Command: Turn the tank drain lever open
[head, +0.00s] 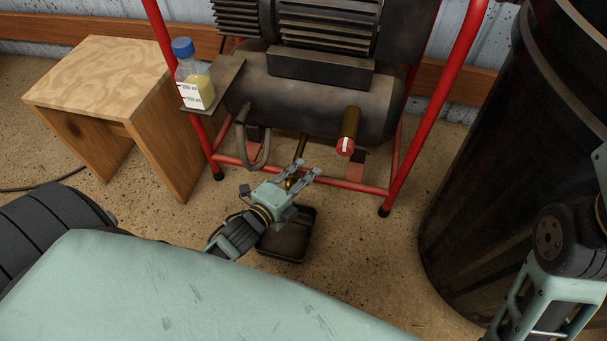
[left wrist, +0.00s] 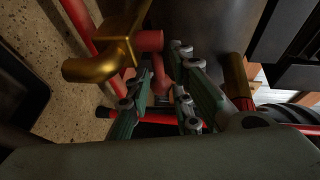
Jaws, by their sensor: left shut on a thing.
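A brass drain valve (head: 299,155) hangs under the dark compressor tank (head: 300,95). In the left wrist view the brass valve body and spout (left wrist: 105,48) show close up at the left, with a red lever (left wrist: 150,41) beside them. My left gripper (head: 311,171) is below the tank, at the valve. In the left wrist view its fingers (left wrist: 163,60) are closed in on the red lever; its gripped part is mostly hidden between them. In the head view the gripper hides most of the lever. Only links of my right arm show at the right edge.
A dark tray (head: 288,246) lies on the floor below the valve. A brass fitting with a red-and-white end (head: 345,147) stands to its right. A bottle (head: 195,85) sits on a side shelf. A wooden stool (head: 100,85), red frame (head: 447,75) and dark barrel (head: 490,190) flank the space.

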